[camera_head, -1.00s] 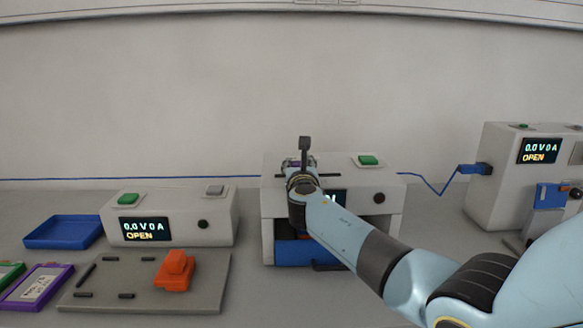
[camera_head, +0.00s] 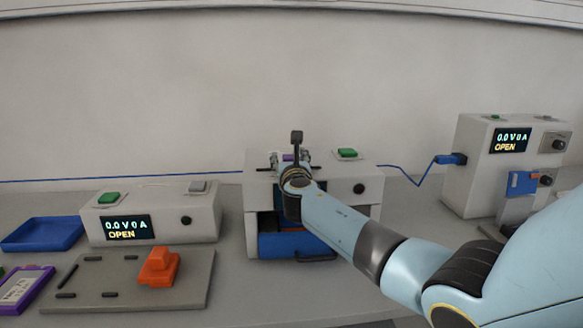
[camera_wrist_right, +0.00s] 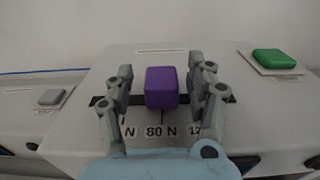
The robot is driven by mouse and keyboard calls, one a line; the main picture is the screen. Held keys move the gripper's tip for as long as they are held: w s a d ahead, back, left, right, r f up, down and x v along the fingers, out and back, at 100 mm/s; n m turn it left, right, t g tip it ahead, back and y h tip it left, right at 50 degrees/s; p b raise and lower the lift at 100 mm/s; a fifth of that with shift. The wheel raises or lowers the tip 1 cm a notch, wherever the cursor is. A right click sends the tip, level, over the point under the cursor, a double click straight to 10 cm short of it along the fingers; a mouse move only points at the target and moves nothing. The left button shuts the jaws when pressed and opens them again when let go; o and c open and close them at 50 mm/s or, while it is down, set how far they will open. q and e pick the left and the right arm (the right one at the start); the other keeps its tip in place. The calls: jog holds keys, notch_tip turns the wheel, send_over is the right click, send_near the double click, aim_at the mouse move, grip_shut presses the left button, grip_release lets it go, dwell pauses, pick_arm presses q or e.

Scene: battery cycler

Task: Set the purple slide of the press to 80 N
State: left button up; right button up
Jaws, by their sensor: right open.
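The press (camera_head: 362,205) is a light box in the middle of the head view. Its purple slide (camera_wrist_right: 161,88) stands in a dark slot on the press top, directly above the "80 N" mark (camera_wrist_right: 161,132) in the right wrist view. The slide also shows as a small purple patch in the head view (camera_head: 288,157). My right gripper (camera_wrist_right: 160,84) is open, with one finger on each side of the slide and small gaps visible. In the head view my right arm hides part of the press front. My left gripper is not in view.
A green button (camera_head: 347,153) sits on the press top, right of the slot. A blue drawer (camera_head: 280,245) shows low in the press front. A cycler box (camera_head: 160,210), a grey plate (camera_head: 110,288) with an orange part (camera_head: 158,266) and a blue tray (camera_head: 42,234) are at left.

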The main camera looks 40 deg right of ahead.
jog(key=v, duration=1.1)
jog(key=shift+s, duration=0.1)
